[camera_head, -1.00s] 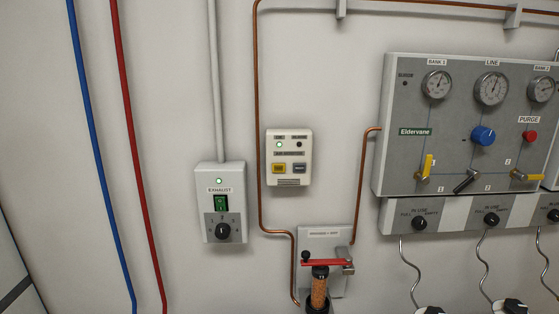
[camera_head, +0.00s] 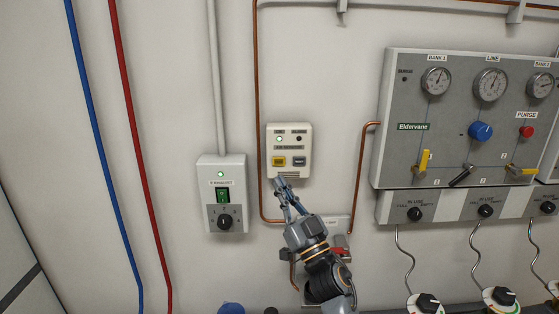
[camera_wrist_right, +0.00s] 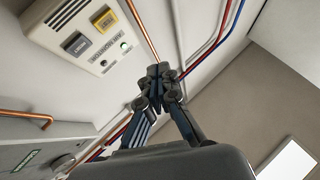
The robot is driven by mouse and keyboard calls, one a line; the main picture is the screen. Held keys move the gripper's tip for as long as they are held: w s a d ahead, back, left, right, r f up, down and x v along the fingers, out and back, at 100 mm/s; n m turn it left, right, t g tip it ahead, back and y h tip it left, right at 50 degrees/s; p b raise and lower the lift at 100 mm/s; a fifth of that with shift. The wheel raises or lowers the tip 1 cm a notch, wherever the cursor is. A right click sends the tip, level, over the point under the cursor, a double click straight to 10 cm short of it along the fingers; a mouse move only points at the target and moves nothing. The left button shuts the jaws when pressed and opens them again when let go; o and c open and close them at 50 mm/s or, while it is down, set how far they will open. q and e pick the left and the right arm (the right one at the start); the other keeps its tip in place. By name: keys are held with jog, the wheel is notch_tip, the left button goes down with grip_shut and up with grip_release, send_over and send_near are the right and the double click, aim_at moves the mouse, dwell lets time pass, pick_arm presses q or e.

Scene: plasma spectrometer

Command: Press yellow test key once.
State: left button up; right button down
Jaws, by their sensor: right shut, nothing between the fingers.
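The yellow test key (camera_head: 279,161) sits on the left of a small cream wall box (camera_head: 303,143). A grey key (camera_head: 299,161) is beside it on the right. A green lamp glows at the box's upper left; the lamp at its upper right is dark. My right gripper (camera_head: 280,182) is shut and empty, its fingertips just below the box's lower left edge, below the yellow key. In the right wrist view the shut fingers (camera_wrist_right: 158,72) are apart from the yellow key (camera_wrist_right: 104,20) and grey key (camera_wrist_right: 76,44). My left gripper is not in view.
A copper pipe (camera_head: 257,100) runs down the wall just left of the box. An exhaust switch box (camera_head: 224,170) is further left. A gas panel (camera_head: 405,150) with gauges and valves is at right. My right arm covers most of a lower fixture.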

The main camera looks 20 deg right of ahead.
aim_at(279, 162)
jog(key=shift+w+d+b, duration=0.4)
jog(key=shift+w+b, duration=0.3)
jog(key=shift+w, duration=0.7)
jog(key=shift+w+d+b, duration=0.4)
jog(key=shift+w+b, duration=0.35)
jog(key=shift+w, duration=0.7)
jog(key=shift+w+d+b, duration=0.4)
jog(key=shift+w+b, duration=0.3)
jog(key=shift+w, duration=0.7)
jog(key=shift+w+f, duration=0.1)
jog(key=shift+w+d, duration=0.15)
jog(key=shift+w, duration=0.3)
